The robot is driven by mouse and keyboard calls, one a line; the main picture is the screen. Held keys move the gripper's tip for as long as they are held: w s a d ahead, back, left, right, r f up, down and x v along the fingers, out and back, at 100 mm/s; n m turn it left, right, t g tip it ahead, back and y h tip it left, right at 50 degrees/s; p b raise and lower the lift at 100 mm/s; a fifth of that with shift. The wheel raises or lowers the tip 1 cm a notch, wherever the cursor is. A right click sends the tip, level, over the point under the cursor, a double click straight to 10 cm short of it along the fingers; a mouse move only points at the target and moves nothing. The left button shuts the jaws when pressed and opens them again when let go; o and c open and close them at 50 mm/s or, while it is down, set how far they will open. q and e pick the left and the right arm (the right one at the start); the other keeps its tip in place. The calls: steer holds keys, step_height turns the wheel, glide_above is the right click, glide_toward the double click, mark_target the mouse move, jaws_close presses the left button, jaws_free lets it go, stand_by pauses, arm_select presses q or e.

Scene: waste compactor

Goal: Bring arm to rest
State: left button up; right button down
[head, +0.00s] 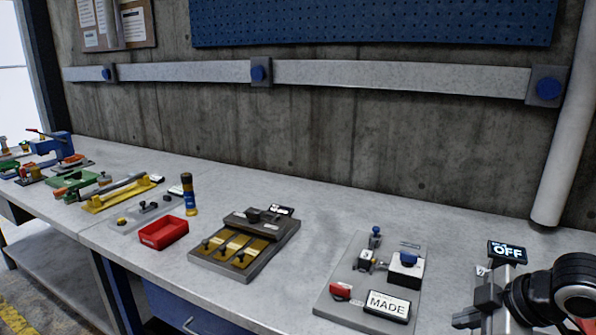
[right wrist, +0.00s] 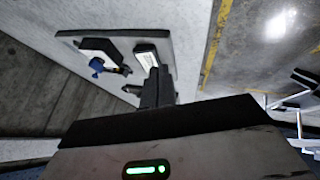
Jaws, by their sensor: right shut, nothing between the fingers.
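My right gripper (head: 467,318) is at the lower right of the head view, at the front of the bench, right of the grey plate with the MADE sign (head: 388,304). In the right wrist view its dark fingers (right wrist: 156,88) are together, with nothing held. My black right wrist hides part of the device with the OFF display (head: 507,251). My left gripper is not in view.
The bench (head: 330,240) runs along a concrete wall. A red tray (head: 164,233), a grey block with yellow slots (head: 236,247) and several tool stations stand on it to the left. A pipe (head: 568,130) comes down at the right. Bare bench lies behind the stations.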

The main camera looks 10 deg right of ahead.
steer(key=s+a+f+m+t, duration=0.1)
steer(key=s+a+f+m, duration=0.3)
steer(key=a+f, duration=0.6)
steer(key=s+a+f+m+t, duration=0.2)
steer(key=s+a+f+m, duration=0.2)
steer(key=s+a+f, duration=0.3)
steer(key=a+f, duration=0.3)
steer(key=f, duration=0.3)
steer(key=shift+a+f+m, duration=0.2)
steer(key=shift+f+m, duration=0.15)
steer(key=shift+m, duration=0.05)
